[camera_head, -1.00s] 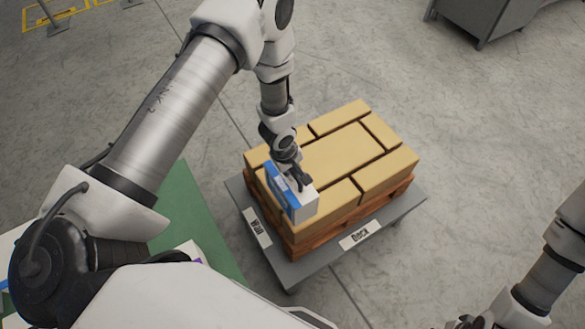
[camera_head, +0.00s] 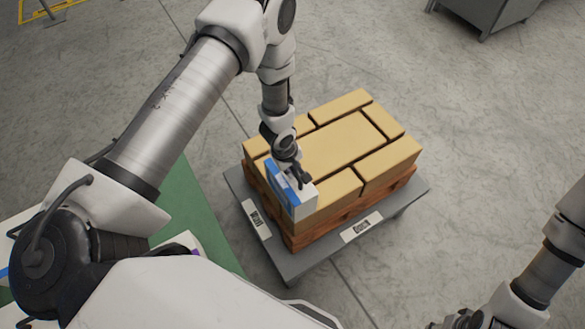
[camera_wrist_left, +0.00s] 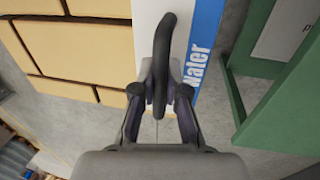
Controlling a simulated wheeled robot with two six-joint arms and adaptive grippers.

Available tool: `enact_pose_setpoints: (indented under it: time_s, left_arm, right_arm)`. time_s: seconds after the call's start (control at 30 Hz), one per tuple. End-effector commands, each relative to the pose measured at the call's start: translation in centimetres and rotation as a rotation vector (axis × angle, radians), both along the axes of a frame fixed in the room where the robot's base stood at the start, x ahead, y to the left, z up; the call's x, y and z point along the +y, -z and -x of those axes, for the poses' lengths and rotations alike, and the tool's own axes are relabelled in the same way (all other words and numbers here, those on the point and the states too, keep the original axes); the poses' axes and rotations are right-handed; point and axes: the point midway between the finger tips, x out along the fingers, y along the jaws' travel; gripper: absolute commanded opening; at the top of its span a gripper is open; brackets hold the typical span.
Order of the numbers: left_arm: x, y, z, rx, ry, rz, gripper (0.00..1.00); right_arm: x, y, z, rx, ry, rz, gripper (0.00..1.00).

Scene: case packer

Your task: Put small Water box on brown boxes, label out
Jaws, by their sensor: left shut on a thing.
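The small Water box (camera_head: 300,204) is white with a blue side panel. It is at the near left corner of the brown boxes (camera_head: 341,147), upright, its blue side turned left, away from the stack. I cannot tell whether it rests on them. My left gripper (camera_head: 301,180) is shut on the box from above. In the left wrist view, the box's white top and blue "Water" side (camera_wrist_left: 206,50) show beside the gripper (camera_wrist_left: 160,92). The brown boxes lie in a flat layer on a wooden pallet (camera_head: 292,238). My right gripper (camera_head: 468,322) is partly cut off at the bottom right.
The pallet stands on a grey platform (camera_head: 290,270) with white labels on its edges. A green surface (camera_head: 190,205) lies to the left, with a white item on it. A grey cabinet (camera_head: 485,15) stands at the back right. The floor right of the platform is clear.

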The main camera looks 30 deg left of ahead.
Motion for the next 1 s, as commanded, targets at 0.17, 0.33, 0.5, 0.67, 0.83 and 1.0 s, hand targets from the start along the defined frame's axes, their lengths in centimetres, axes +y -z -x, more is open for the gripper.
enact_pose_setpoints:
  time_s: [0.17, 0.33, 0.5, 0.67, 0.83, 1.0]
  left_arm:
    - [0.0, 0.2, 0.0, -0.001, 0.0, 0.001, 0.0]
    - [0.0, 0.5, 0.0, -0.001, 0.0, 0.001, 0.0]
    - [0.0, 0.7, 0.0, -0.001, 0.0, 0.001, 0.23]
    - [0.0, 0.7, 0.0, 0.0, 0.0, 0.0, 0.42]
    - [0.0, 0.7, 0.0, 0.001, 0.0, -0.001, 0.42]
    - [0.2, -0.8, 0.2, -0.001, -0.001, 0.001, 0.42]
  right_arm:
    - [0.0, 0.1, 0.0, 0.0, 0.0, 0.0, 0.4]
    - [0.0, 0.4, 0.0, 0.0, 0.0, 0.0, 0.4]
    - [0.0, 0.5, 0.0, 0.0, 0.0, 0.0, 0.4]
    - [0.0, 0.4, 0.0, 0.0, 0.0, 0.0, 0.4]
    - [0.0, 0.5, 0.0, 0.0, 0.0, 0.0, 0.4]
    - [0.0, 0.4, 0.0, 0.0, 0.0, 0.0, 0.4]
